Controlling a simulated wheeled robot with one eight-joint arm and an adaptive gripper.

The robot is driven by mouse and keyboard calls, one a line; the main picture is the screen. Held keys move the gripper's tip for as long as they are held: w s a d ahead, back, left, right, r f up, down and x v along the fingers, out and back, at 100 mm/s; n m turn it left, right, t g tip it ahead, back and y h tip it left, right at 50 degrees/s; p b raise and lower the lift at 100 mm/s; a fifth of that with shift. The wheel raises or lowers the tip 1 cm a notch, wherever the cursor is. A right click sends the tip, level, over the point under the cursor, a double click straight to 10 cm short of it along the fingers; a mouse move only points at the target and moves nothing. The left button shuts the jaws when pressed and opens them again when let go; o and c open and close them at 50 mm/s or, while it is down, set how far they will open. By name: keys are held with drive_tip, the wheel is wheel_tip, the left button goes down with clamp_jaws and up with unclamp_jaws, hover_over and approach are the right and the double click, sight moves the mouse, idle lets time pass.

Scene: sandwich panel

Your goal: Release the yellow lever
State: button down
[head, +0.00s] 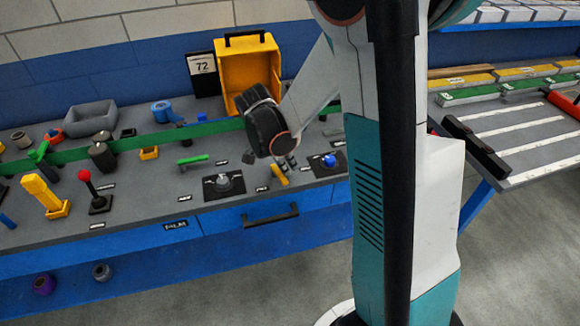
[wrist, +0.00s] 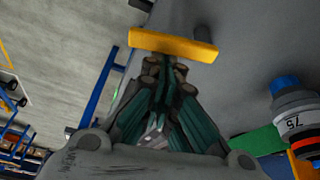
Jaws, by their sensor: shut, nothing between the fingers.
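A short yellow lever (head: 279,175) sits on the grey bench top near the front edge, between two dark square plates. In the wrist view it is a yellow bar (wrist: 172,45) lying across, just beyond my fingertips. My gripper (head: 291,162) is over the bench beside this lever; its fingers look close together and empty in the wrist view (wrist: 163,66). I cannot tell whether the fingertips touch the bar. A larger upright yellow lever (head: 40,193) on a yellow base stands at the left of the bench, away from my gripper.
A plate with a grey knob (head: 223,183) is left of the small lever, and a plate with a blue knob (head: 328,161) is right. A red-topped joystick (head: 87,183), a green rail (head: 160,141) and an open yellow box (head: 243,75) are also on the bench.

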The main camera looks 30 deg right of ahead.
drive_tip(key=shift+w+a, duration=0.1)
drive_tip(key=shift+w, duration=0.2)
drive_tip(key=shift+d, duration=0.3)
drive_tip(key=d, duration=0.2)
drive_tip(key=s+d+r, duration=0.1)
drive_tip(key=shift+d, duration=0.1)
drive_tip(key=p+v, duration=0.3)
drive_tip(key=v, duration=0.6)
drive_tip(key=shift+w+p, duration=0.3)
